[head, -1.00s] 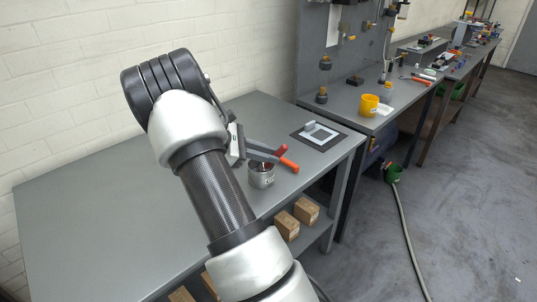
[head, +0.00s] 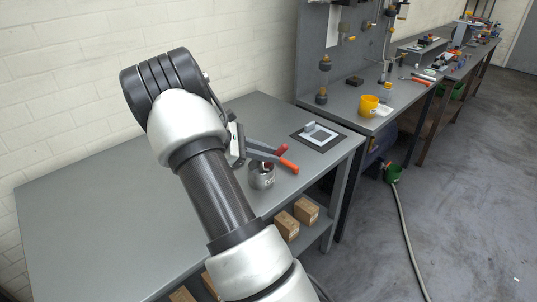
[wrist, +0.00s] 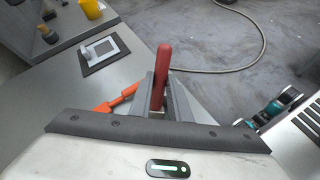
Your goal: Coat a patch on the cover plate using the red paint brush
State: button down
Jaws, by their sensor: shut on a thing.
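My gripper (head: 263,151) is shut on the red paint brush. Its red handle (head: 281,149) sticks out past the fingers in the head view, and it stands up between them in the wrist view (wrist: 162,63). The brush's bristle end is hidden. The gripper is right above and beside a labelled metal tin (head: 261,181) near the table's front edge; I cannot tell whether the bristles are inside the tin. The cover plate (head: 323,139) is a pale square on a dark mat, to the right of the gripper; it also shows in the wrist view (wrist: 119,46).
An orange-handled tool (head: 289,166) is close to the tin and gripper. The grey table (head: 110,200) is clear on the left. A yellow cup (head: 369,105) stands on the neighbouring bench. Wooden blocks (head: 306,211) sit on the shelf below.

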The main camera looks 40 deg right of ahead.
jog(key=shift+r+p, duration=2.1)
jog(key=shift+r, duration=1)
notch_tip(320, 180, up, 8)
jog(key=p, duration=0.4)
send_over(268, 163)
jog(key=a+f+n+t+y+p, duration=0.1)
jog(key=a+n+t, duration=0.5)
jog(key=a, duration=1)
jog(key=a+f+n+t+p, duration=0.2)
jog(key=a+f+n+t, duration=0.2)
jog(key=a, duration=1.2)
jog(key=shift+w+a+n+t+y+p, duration=0.3)
jog(key=shift+a+n+t+y+p, duration=0.1)
jog(key=shift+n+t, duration=0.6)
